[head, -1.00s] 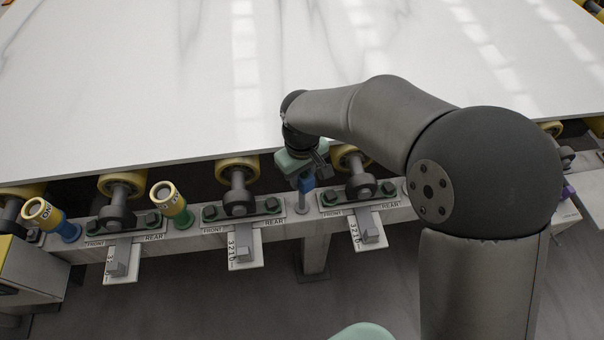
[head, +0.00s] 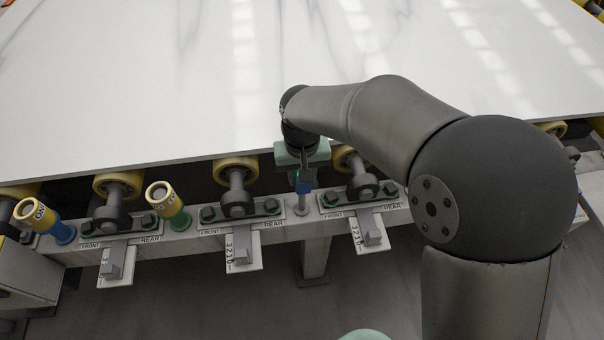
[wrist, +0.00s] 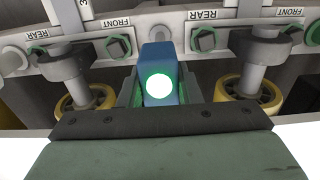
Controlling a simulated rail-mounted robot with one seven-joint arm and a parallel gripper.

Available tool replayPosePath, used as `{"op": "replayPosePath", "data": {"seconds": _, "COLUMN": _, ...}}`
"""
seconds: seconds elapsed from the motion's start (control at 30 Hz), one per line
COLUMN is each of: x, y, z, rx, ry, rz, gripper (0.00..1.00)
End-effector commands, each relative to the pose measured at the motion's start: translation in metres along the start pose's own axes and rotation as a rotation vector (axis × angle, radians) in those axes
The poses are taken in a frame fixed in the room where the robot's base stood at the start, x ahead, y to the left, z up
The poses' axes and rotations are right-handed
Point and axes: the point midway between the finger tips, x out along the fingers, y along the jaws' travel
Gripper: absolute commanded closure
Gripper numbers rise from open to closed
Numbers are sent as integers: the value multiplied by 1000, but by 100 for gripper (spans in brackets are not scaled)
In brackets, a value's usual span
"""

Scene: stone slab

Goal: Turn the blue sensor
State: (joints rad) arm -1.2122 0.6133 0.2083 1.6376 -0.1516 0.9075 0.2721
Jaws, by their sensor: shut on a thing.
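The blue sensor (head: 304,187) stands on a grey post on the rail between two rollers. In the wrist view it is a blue block (wrist: 158,70) with a lit white round face ringed in green. My gripper (head: 303,172) reaches down from above with its fingers on either side of the sensor and is shut on it. In the wrist view the green fingers flank the block, and my gripper's wide dark edge covers the lower part of the picture.
A white stone slab (head: 130,90) lies just behind the rail. Yellow rollers (head: 236,170) on brackets marked FRONT and REAR stand on both sides. A yellow-topped green post (head: 168,208) and a yellow-topped blue post (head: 45,220) stand to the left.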

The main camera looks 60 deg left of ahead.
Motion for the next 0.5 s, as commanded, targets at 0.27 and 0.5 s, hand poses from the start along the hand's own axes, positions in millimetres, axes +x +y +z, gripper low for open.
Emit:
{"op": "replayPosePath", "data": {"seconds": 0.27, "x": -2, "y": 0, "z": -2, "rx": 1, "ry": 6, "rz": -1, "gripper": 92}}
{"op": "replayPosePath", "data": {"seconds": 0.5, "x": -2, "y": 0, "z": -1, "rx": 1, "ry": 4, "rz": 0, "gripper": 47}}
